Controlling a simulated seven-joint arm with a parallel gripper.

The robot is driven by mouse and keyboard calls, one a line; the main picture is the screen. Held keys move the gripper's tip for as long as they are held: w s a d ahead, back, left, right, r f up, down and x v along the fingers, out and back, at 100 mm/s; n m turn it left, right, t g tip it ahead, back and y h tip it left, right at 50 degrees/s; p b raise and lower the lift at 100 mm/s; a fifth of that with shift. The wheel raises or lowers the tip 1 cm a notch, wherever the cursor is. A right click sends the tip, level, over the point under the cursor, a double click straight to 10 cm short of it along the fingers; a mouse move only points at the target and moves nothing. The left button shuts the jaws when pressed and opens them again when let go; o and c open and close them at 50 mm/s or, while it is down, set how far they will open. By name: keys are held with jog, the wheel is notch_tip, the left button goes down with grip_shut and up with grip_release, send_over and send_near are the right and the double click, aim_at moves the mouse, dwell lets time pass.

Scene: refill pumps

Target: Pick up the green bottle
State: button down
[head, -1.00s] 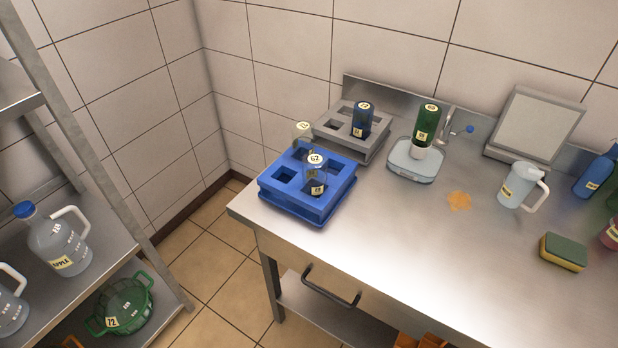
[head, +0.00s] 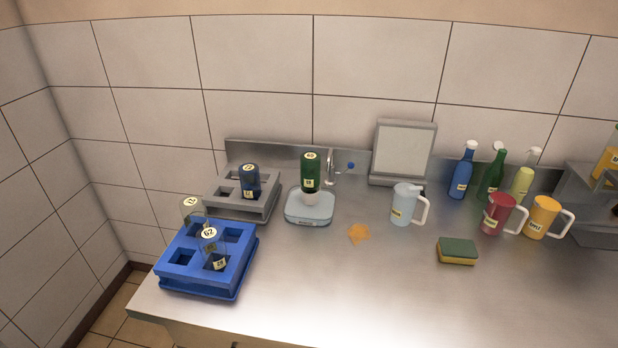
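A dark green bottle (head: 311,172) with yellowish labels stands upside down on a pale blue, scale-like base (head: 309,209) near the back of the steel counter. Another green bottle (head: 492,177), with a pale pump top, stands at the back right between a blue pump bottle (head: 463,174) and a yellow-green one (head: 522,181). My gripper is not in view.
A blue rack (head: 176,272) holds clear bottles at the front left; a grey rack (head: 264,208) holds a dark blue bottle (head: 249,181). A pale jug (head: 402,205), an orange spill (head: 358,233), a sponge (head: 457,251), red (head: 496,214) and orange (head: 541,217) jugs stand rightward. The front middle is clear.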

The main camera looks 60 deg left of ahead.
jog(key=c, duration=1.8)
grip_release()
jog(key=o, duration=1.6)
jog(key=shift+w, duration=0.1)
